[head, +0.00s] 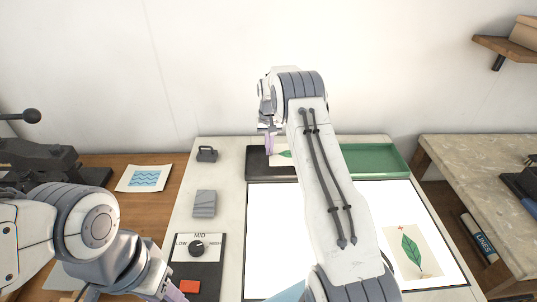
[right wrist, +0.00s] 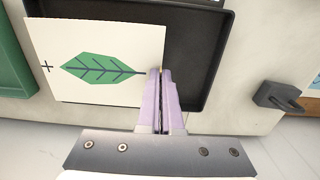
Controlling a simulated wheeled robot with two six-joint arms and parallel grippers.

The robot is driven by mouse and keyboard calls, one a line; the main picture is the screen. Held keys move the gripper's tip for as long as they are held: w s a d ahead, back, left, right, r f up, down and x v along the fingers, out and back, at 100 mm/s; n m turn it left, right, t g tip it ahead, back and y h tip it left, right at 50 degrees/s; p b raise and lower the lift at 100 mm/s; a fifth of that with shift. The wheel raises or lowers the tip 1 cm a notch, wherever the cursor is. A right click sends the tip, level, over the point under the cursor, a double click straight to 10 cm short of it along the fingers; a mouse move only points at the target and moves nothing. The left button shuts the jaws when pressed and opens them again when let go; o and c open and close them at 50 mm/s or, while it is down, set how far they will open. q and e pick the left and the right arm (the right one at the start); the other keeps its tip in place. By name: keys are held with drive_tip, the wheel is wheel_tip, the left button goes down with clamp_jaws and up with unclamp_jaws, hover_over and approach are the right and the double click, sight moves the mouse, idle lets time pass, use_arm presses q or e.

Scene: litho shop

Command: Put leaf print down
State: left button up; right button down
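The leaf print (right wrist: 110,62), a cream sheet with a green leaf, dark veins and a small dark cross, is at my right gripper (right wrist: 162,72). The lilac fingers are closed together at the sheet's edge. The sheet is over the black tray (right wrist: 206,60) and overlaps its rim on the green tray's side; I cannot tell whether it touches the tray. In the head view the print (head: 282,155) is partly hidden by my right arm, with the right gripper (head: 268,143) at its left. My left gripper (head: 174,292) is only partly in view at the bottom.
A green tray (head: 385,152) stands right of the black one. The bright light table (head: 268,225) bears another leaf sheet (head: 412,252) with a red cross. A dial panel (head: 198,250), grey block (head: 204,204), small dark weight (head: 207,154) and blue wave print (head: 145,178) are at left.

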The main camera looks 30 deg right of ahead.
sight(268, 164)
drive_tip(key=shift+w+a+f, duration=0.2)
drive_tip(key=shift+w+f, duration=0.05)
drive_tip(key=shift+f, duration=0.15)
wheel_tip(268, 164, down, 3)
drive_tip(key=shift+f+p, duration=0.15)
drive_tip(key=shift+p, duration=0.6)
drive_tip(key=shift+f, duration=0.3)
drive_tip(key=c, duration=1.1)
unclamp_jaws()
